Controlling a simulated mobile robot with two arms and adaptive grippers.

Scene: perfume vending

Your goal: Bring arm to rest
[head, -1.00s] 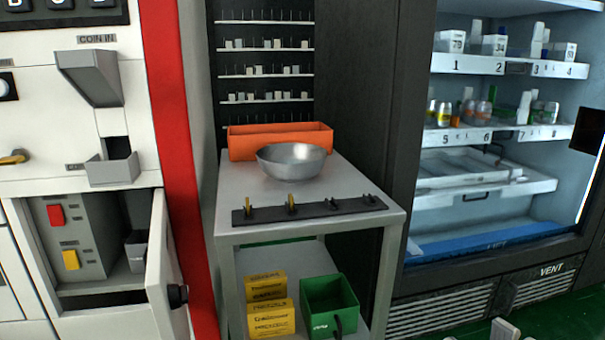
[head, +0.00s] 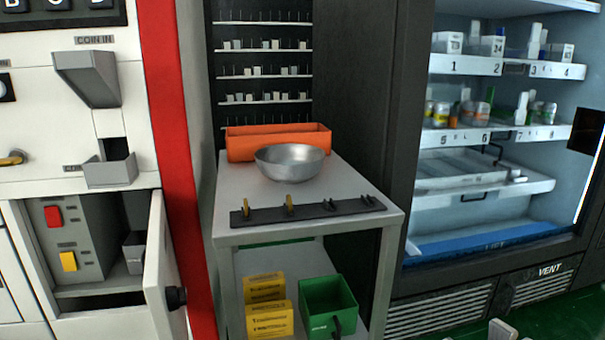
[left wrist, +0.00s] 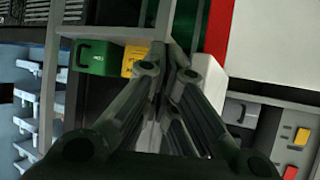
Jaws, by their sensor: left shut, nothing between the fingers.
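My left gripper (left wrist: 168,58) shows only in the left wrist view, where its dark fingers come together at the middle. It is shut with nothing between the fingers. It is not visible in the head view. In the wrist view it points past the edge of the table, with the green bin (left wrist: 97,57) and a yellow box (left wrist: 133,60) beyond. My right gripper cannot be made out; only a small pale grey piece (head: 502,329), which I cannot identify, shows at the bottom edge of the head view.
A grey table (head: 240,190) carries an orange tray (head: 278,142), a metal bowl (head: 290,161) and a dark hook strip (head: 308,209). An open cabinet door (head: 167,265) juts out at left. A stocked cooler (head: 500,195) stands at right.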

